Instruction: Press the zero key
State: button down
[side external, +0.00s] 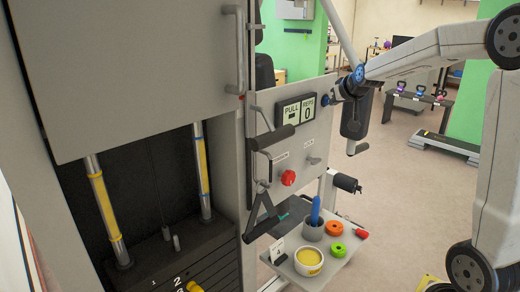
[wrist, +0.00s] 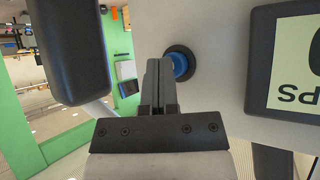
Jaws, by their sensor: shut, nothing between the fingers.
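A round blue button (wrist: 180,65) in a black ring sits on the light grey panel in the wrist view. No label shows on it. In the side external view the button (side external: 325,99) is at the panel's right edge, right of the display. My gripper (wrist: 160,64) is shut and empty. Its fingertips are just left of the blue button in the wrist view and overlap the ring's left side. In the side external view my gripper (side external: 335,97) is close in front of the button. I cannot tell whether the tips touch anything.
The display (side external: 295,109) reads PULL, REPS and 0; it also shows upside down in the wrist view (wrist: 286,90). Below it are a black roller handle (side external: 272,138) and a red knob (side external: 288,177). A small shelf (side external: 330,262) holds a cup, rings and a bowl.

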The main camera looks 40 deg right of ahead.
jog(key=s, duration=0.6)
dwell(0.7)
dwell(0.6)
jog(key=s+a+f+n+g+y, duration=0.2)
jog(key=a+f+y, duration=0.1)
jog(key=a+f, duration=0.65)
jog(key=s+a+f+n+g+y, duration=0.2)
jog(key=a+f, duration=0.5)
jog(key=a, duration=0.5)
jog(key=s+a+f+n+g, duration=0.2)
jog(key=s+a+f, duration=0.3)
jog(key=s+a, duration=0.1)
jog(key=shift+s+a+f+g+y, duration=0.3)
jog(key=shift+s+a, duration=0.05)
jog(key=shift+s, duration=0.1)
